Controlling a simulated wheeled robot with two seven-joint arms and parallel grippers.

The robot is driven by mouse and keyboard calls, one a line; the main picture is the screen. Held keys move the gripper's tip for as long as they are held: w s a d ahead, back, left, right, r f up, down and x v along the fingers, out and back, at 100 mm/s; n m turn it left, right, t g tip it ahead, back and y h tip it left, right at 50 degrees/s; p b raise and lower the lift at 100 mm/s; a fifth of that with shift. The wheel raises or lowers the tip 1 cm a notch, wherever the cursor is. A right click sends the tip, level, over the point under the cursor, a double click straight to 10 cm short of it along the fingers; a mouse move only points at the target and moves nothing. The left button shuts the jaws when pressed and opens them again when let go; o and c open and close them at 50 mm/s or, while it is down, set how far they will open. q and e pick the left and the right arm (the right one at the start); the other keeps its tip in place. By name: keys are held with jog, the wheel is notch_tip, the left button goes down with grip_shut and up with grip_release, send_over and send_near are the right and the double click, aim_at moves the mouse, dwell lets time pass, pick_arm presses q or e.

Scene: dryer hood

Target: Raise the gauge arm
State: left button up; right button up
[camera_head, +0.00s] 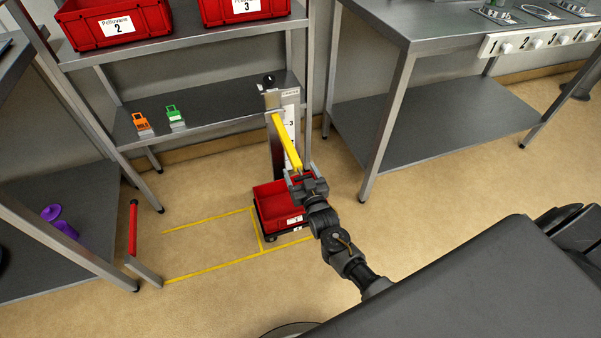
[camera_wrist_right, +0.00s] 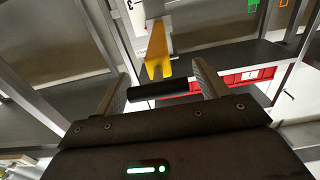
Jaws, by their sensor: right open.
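The yellow gauge arm (camera_head: 287,142) slopes down and toward me from the upright gauge post (camera_head: 290,118), which carries a white numbered scale. It also shows in the right wrist view (camera_wrist_right: 157,50), its forked end just beyond a short black bar (camera_wrist_right: 158,90). My right gripper (camera_head: 298,178) is at the low end of the arm. In the wrist view its fingers (camera_wrist_right: 160,85) are apart, one on each side of the black bar; I cannot tell whether either touches it. My left gripper is not in view.
A red crate (camera_head: 277,208) stands on a low dark base below my right gripper, by yellow floor lines. A shelf rack (camera_head: 210,130) holds orange (camera_head: 142,124) and green (camera_head: 175,117) tags. A steel table (camera_head: 440,120) stands right. Open floor lies between.

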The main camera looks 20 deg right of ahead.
jog(key=shift+s, duration=0.4)
pick_arm(q)
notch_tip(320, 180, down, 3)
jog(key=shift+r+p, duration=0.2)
jog(key=shift+p, duration=0.4)
pick_arm(e)
jog(key=s+a, duration=0.1)
jog(key=s, duration=0.9)
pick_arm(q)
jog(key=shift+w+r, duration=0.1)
